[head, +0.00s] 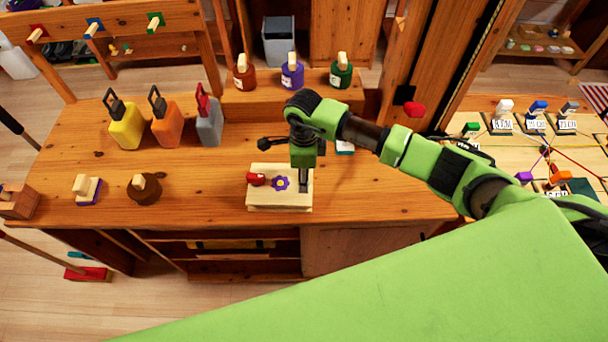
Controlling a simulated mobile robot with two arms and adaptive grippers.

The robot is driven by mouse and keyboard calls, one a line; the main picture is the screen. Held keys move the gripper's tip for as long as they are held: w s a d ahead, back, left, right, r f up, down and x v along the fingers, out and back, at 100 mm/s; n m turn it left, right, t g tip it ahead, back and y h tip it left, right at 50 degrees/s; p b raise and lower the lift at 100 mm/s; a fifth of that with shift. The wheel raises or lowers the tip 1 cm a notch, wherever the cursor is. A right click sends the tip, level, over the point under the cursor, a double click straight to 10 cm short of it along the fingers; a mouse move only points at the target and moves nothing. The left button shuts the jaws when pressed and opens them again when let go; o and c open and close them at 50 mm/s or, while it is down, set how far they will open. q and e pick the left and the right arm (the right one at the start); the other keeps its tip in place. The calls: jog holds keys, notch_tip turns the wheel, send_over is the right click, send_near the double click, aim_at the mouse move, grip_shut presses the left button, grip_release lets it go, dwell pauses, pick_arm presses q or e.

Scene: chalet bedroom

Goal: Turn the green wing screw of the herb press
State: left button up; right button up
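The herb press (265,204) is a pale wooden block with a purple flower on top, lying near the front edge of the wooden bench. A red wing screw (256,179) stands on its left side. My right gripper (305,184) points down over the press's right end, its arm coming in from the right. The green wing screw is not distinguishable; the gripper covers that end of the press. The fingertips are small and dark, so whether they are open, shut or touching anything cannot be told. My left gripper is not in view.
Brown, purple and green bottle-like pieces stand on a raised shelf behind. A round brown piece (145,189) sits left of the press. The front right is clear.

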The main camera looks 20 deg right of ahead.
jog(key=m+b, duration=0.2)
jog(key=m, duration=0.3)
jog(key=shift+f+b, duration=0.1)
jog(key=shift+b, duration=0.2)
jog(key=m+b, duration=0.2)
jog(key=m, duration=0.4)
jog(key=m+b, duration=0.1)
jog(key=m, duration=0.2)
jog(key=shift+m, duration=0.4)
jog(key=shift+m+b, duration=0.45)
jog(key=shift+m, duration=1.45)
jog(key=o, duration=1.1)
